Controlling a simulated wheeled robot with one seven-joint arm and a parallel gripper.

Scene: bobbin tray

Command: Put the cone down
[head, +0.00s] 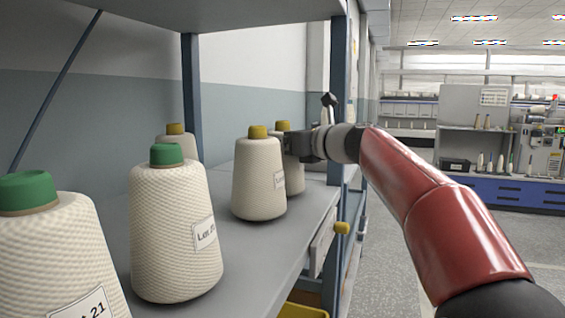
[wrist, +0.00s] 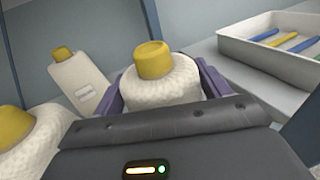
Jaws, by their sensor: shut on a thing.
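My gripper (head: 296,145) is shut on a cream yarn cone with a yellow top (head: 294,170). In the wrist view this held cone (wrist: 159,82) sits upright between the two purple fingers (wrist: 160,84). In the head view it is partly hidden behind a nearer yellow-topped cone (head: 258,180), which stands on the grey shelf (head: 245,250). The held cone's base is low over the shelf; I cannot tell whether it touches. The nearer cone also shows at the left of the wrist view (wrist: 30,150).
Two green-topped cones, a middle one (head: 172,235) and a front one (head: 45,260), stand on the shelf. Another yellow-topped cone (head: 175,143) is at the back. A white tray (wrist: 262,62) with coloured sticks lies right of the held cone in the wrist view. A blue post (head: 190,95) rises behind.

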